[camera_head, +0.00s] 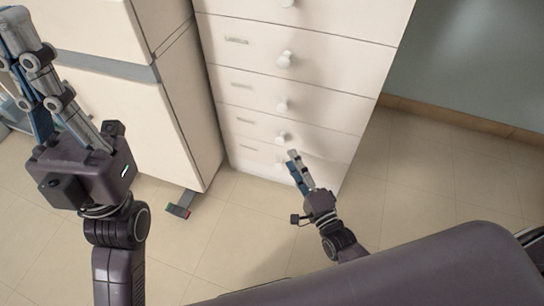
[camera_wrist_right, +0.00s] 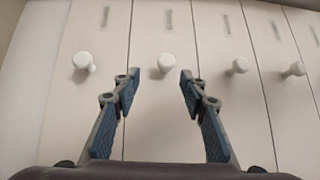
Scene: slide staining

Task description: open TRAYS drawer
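The white drawer cabinet (camera_head: 300,20) stands at the top middle of the head view, with several shut drawers, each with a round white knob. The upper label (camera_head: 237,40) seems to read LABELS; the lower labels are too small to read, so I cannot tell which drawer is TRAYS. My right gripper (camera_head: 294,156) is in front of the lower drawers, near a low knob (camera_head: 282,138). In the right wrist view my right gripper (camera_wrist_right: 158,80) is open and empty, with one knob (camera_wrist_right: 166,63) between and beyond its fingertips. My left gripper (camera_head: 30,65) is raised at the left, away from the drawers.
Other knobs (camera_wrist_right: 84,61) flank the middle one in the wrist view. Tiled floor (camera_head: 420,180) is clear at the right, up to the wall (camera_head: 480,60).

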